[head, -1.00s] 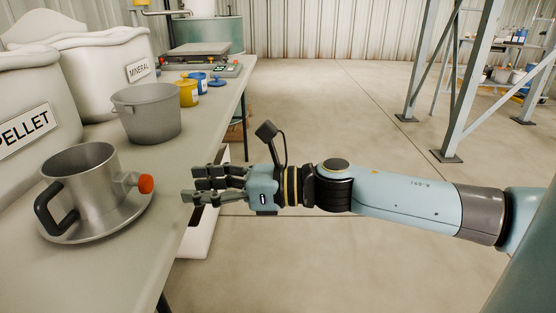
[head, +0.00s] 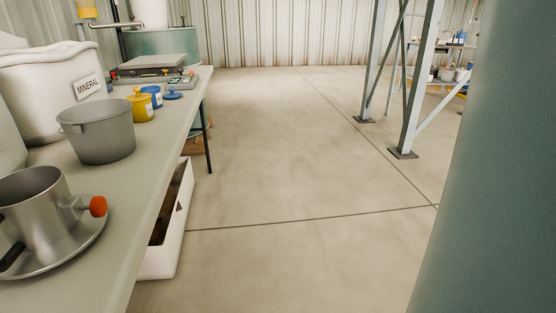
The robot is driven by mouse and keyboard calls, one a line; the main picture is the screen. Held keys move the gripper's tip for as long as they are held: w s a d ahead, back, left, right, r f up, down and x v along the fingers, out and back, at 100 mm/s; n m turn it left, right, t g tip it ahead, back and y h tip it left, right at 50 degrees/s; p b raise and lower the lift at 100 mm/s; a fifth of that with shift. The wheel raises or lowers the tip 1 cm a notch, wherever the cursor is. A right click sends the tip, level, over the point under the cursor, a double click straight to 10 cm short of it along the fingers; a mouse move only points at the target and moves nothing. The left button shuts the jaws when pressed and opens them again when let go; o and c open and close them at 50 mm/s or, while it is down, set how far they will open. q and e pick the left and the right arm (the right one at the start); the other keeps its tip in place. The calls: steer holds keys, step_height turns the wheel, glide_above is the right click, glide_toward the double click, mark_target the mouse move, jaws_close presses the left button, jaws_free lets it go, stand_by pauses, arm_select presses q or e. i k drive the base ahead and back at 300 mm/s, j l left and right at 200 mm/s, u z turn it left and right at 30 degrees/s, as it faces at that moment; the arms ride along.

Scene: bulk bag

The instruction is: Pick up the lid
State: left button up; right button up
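A small blue lid (head: 172,95) with a knob lies on the table near its right edge, in front of the scale. To its left stand a blue pot (head: 152,97) and a yellow pot (head: 140,107), both small in the picture. Neither of my grippers is in view, so nothing can be seen of what they hold.
A grey bucket (head: 98,135) and a metal vessel (head: 35,205) with an orange knob stand nearer on the table (head: 140,180). The scale (head: 155,66) is behind the lid. A white bin (head: 168,235) sits below the table edge. The floor (head: 290,180) to the right is clear.

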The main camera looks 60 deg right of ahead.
mark_target(171, 96)
steer(key=k+l+z, duration=0.35)
steer(key=l+z, duration=0.15)
steer(key=l, duration=0.2)
steer(key=k+l+z, duration=0.25)
steer(key=l, duration=0.15)
steer(key=i+j, duration=0.05)
steer(key=i, duration=0.05)
